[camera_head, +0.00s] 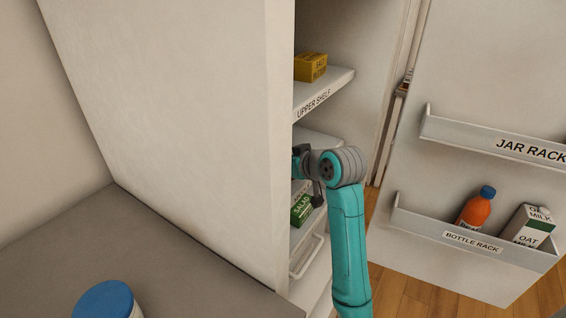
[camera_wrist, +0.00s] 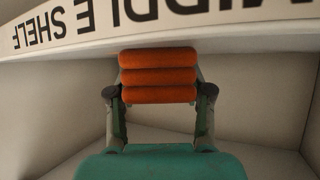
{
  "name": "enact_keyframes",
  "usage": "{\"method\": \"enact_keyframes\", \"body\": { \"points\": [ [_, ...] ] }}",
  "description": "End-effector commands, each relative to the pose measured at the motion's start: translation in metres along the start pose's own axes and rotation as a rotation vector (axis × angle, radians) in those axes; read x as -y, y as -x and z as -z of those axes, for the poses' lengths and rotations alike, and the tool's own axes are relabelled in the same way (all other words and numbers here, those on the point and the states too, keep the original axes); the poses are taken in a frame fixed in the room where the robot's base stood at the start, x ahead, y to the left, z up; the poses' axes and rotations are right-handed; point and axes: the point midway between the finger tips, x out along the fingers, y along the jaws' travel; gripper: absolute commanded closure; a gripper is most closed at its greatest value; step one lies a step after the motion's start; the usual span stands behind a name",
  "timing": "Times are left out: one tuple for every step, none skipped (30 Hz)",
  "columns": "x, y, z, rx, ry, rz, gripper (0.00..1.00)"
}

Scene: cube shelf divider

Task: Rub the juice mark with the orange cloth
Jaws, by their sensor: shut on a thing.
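The orange cloth (camera_wrist: 158,76), a folded or rolled piece with three ridges, shows in the middle of the wrist view. My gripper (camera_wrist: 158,88) is shut on it, with a finger at each side. The cloth is close to the edge of the shelf labelled MIDDLE SHELF (camera_wrist: 240,14), whose lettering appears upside down. I cannot tell whether the cloth touches a surface. In the head view my arm reaches into the open fridge, and the gripper and cloth are hidden there. The juice mark is not visible in either view.
The upper shelf (camera_head: 322,92) holds a yellow box (camera_head: 310,67). A green salad box (camera_head: 301,204) sits lower, beside my arm. The open door has a jar rack (camera_head: 480,139) and a bottle rack (camera_head: 420,227) with an orange bottle (camera_head: 474,208) and an oat milk carton (camera_head: 529,226).

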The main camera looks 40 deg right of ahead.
Motion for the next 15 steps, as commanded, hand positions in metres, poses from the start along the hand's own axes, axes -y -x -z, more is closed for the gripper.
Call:
{"method": "enact_keyframes", "body": {
  "points": [
    [-0.003, 0.002, -0.005, 0.008, -0.003, -0.001, 0.91],
    [-0.003, 0.004, -0.006, 0.009, -0.003, -0.001, 0.91],
    [-0.004, 0.007, -0.007, 0.009, -0.003, -0.001, 0.91],
    [-0.005, 0.009, -0.008, 0.009, -0.003, -0.001, 0.91],
    [-0.006, 0.011, -0.009, 0.008, -0.003, -0.001, 0.91],
    [-0.008, 0.013, -0.01, 0.008, -0.003, -0.001, 0.91],
    [-0.009, 0.015, -0.011, 0.008, -0.003, -0.001, 0.91],
    [-0.009, 0.016, -0.011, 0.008, -0.003, -0.001, 0.91],
    [-0.009, 0.017, -0.012, 0.008, -0.002, -0.001, 0.91],
    [-0.01, 0.018, -0.012, 0.008, -0.002, -0.001, 0.91],
    [-0.009, 0.018, -0.012, 0.008, -0.002, 0.0, 0.91],
    [-0.009, 0.018, -0.012, 0.008, -0.002, 0.0, 0.91],
    [-0.009, 0.017, -0.012, 0.008, -0.002, 0.0, 0.91],
    [-0.008, 0.016, -0.011, 0.008, -0.002, 0.001, 0.91],
    [-0.008, 0.015, -0.01, 0.008, -0.001, 0.001, 0.91]
  ]
}}
